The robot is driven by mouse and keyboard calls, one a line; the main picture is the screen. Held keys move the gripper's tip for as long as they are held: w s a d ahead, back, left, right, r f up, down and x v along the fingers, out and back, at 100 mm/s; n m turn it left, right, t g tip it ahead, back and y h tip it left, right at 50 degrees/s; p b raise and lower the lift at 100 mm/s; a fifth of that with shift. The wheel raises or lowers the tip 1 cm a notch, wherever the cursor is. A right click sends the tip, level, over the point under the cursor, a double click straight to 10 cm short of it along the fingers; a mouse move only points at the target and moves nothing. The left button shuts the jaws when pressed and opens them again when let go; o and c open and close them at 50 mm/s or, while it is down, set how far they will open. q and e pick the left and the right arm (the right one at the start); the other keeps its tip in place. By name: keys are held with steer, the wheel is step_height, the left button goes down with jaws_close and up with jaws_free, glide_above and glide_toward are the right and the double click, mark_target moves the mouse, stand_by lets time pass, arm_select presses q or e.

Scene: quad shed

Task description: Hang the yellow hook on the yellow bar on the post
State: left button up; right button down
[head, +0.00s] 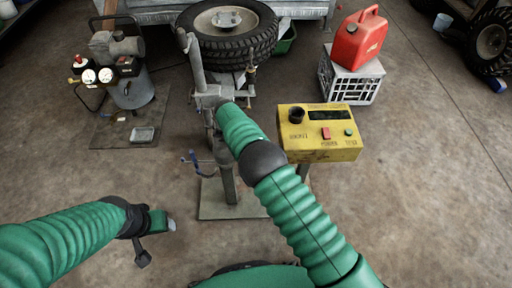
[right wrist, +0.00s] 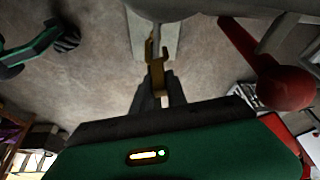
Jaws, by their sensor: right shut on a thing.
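The yellow hook (right wrist: 157,72) shows in the right wrist view, held between the grey fingers of my right gripper (right wrist: 158,88). The hook's free end points toward the top of that view, close to a grey part of the post. In the head view my right arm reaches the grey post (head: 196,72) and covers the hook and most of the gripper. I cannot make out the yellow bar for certain in either view. My left gripper (head: 165,221) is low at the left, away from the post, with no object visible in it; its finger opening is unclear.
A yellow control box (head: 318,133) stands right of the post. A tyre (head: 228,48) lies behind it. A compressor (head: 130,85) stands at the left, and a red fuel can (head: 358,40) sits on a white crate (head: 350,82). A red knob (right wrist: 285,88) is near my right wrist.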

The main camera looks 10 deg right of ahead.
steer(key=shift+f+b, duration=0.45)
steer(key=shift+f, duration=0.35)
steer(key=c, duration=0.8)
jaws_free()
steer(key=shift+o, duration=0.2)
steer(key=shift+r, duration=0.1)
steer(key=shift+r+p, duration=3.3)
steer(key=shift+r, duration=1.2)
